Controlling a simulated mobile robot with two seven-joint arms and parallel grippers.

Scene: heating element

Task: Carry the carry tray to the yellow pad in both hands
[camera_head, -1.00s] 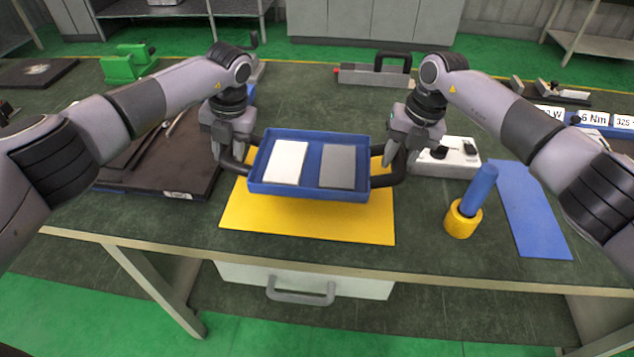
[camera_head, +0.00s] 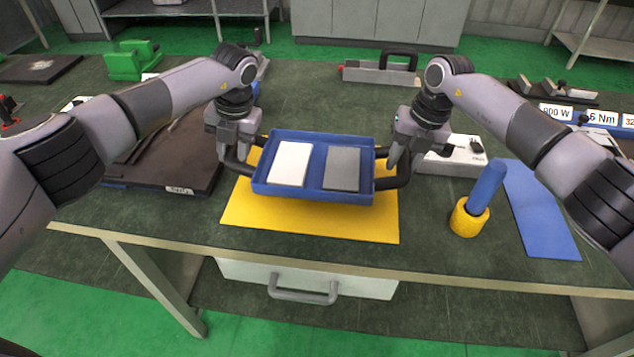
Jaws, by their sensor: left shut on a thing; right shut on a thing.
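The blue carry tray (camera_head: 313,193) is over the yellow pad (camera_head: 310,226), with a white plate (camera_head: 290,163) and a grey plate (camera_head: 342,168) lying flat in it. My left gripper (camera_head: 234,162) is shut on the tray's black left handle (camera_head: 238,166). My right gripper (camera_head: 396,166) is shut on the tray's black right handle (camera_head: 397,180). The tray looks about level. I cannot tell whether its underside touches the pad. The tray hides the middle of the pad; the front strip and parts of the sides show.
A yellow holder with a blue-handled tool (camera_head: 486,187) stands to the right, beside a blue mat (camera_head: 540,215). A white box with knobs (camera_head: 458,158) is behind my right gripper. A dark board (camera_head: 160,165) lies to the left. The table's front edge (camera_head: 300,265) is close to the pad.

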